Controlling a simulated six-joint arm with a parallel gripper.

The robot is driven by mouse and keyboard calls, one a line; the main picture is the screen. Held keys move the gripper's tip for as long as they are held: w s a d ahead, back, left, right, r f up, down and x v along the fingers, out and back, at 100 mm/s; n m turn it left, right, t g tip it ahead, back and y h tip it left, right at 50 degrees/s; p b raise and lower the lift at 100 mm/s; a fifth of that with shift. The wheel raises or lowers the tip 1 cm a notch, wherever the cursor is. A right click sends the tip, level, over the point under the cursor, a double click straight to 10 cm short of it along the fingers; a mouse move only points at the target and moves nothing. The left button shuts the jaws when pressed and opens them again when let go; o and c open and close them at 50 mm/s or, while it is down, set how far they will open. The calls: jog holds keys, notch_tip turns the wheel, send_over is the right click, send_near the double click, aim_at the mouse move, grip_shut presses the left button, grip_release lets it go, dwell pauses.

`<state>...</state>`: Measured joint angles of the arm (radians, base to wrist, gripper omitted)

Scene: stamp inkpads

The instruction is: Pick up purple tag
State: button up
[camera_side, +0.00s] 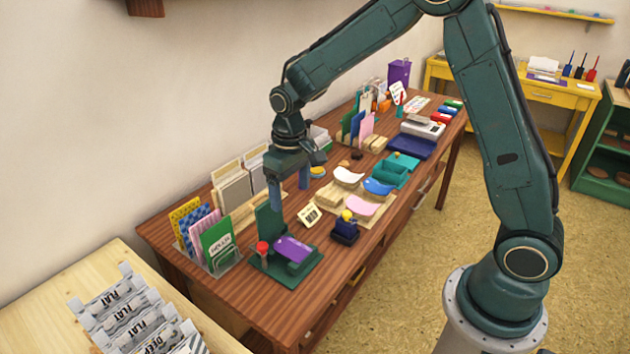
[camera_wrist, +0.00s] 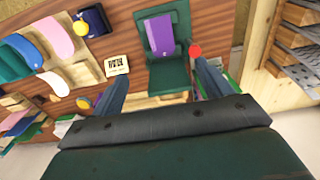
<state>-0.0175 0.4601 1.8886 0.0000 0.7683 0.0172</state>
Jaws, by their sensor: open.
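The purple tag (camera_side: 292,248) lies on the flat base of a dark green stand (camera_side: 282,271) at the near end of the wooden table. The stand has an upright green panel and a red knob (camera_side: 262,248). In the wrist view the purple tag (camera_wrist: 160,38) shows ahead of the fingers, on the green stand (camera_wrist: 181,15). My gripper (camera_side: 290,196) is open, with its fingers pointing down, above the table and behind the stand in the side view. In the wrist view my gripper (camera_wrist: 162,82) has nothing between its fingertips.
A rack of patterned cards (camera_side: 195,235) stands left of the stand. A small sign (camera_side: 309,215) and a dark blue block with a yellow knob (camera_side: 345,231) are to the right. Wooden blotters (camera_side: 335,194) and colored pads crowd the table beyond. A grey rack (camera_side: 130,310) is nearby.

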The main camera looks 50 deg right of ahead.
jog(key=shift+w+f, duration=0.5)
jog(key=shift+f, duration=0.55)
send_over(291, 248)
jog(key=shift+d+f, duration=0.1)
jog(key=shift+f, duration=4.2)
jog(key=shift+f, duration=2.6)
jog(key=c, duration=1.1)
jog(key=shift+r, duration=0.15)
notch_tip(291, 248, up, 20)
jog(key=shift+f, duration=0.1)
